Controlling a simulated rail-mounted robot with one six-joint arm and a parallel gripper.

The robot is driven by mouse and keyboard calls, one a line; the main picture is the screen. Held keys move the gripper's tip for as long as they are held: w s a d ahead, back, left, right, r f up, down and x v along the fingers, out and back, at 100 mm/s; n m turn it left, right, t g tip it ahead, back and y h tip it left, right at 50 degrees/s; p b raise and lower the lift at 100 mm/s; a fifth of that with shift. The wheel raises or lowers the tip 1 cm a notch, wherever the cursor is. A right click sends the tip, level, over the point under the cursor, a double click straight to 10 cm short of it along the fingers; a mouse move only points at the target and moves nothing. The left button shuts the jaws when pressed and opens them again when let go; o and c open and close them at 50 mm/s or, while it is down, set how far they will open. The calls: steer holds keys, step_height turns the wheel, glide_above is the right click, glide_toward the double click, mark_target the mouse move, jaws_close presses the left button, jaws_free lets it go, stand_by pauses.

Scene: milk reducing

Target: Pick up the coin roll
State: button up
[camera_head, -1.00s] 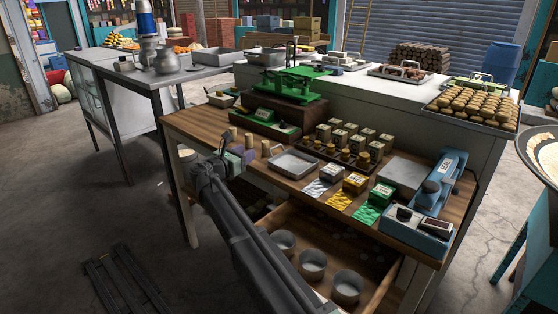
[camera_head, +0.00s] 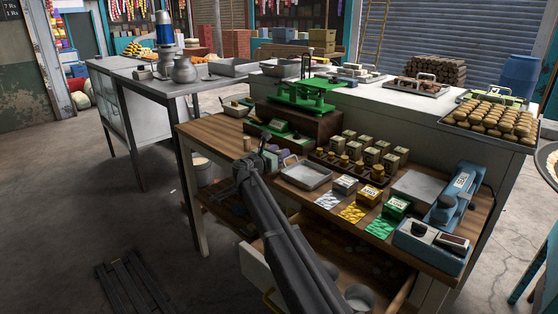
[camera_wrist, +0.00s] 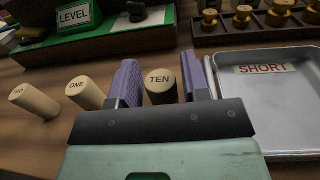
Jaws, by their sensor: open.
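Upright tan coin rolls stand on the wooden bench in the wrist view. One marked TEN (camera_wrist: 160,88) is between the two purple finger pads of my gripper (camera_wrist: 157,80). The pads are spread, and a touch on the roll is not visible. A roll marked ONE (camera_wrist: 82,92) stands just outside the left finger. Another roll (camera_wrist: 34,101) with an unclear label stands farther left. In the head view my gripper (camera_head: 270,160) is small and dark at the left part of the bench, partly hiding the rolls.
A metal tray (camera_head: 306,175) marked SHORT is close to the right of the fingers. A green scale box (camera_wrist: 78,20) marked LEVEL and a rack of brass weights (camera_wrist: 240,18) stand behind. An open drawer (camera_head: 395,290) is below the bench.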

steer(key=c, duration=0.7)
steer(key=shift+r, duration=0.1)
step_height(320, 180, up, 20)
steer(key=p, duration=2)
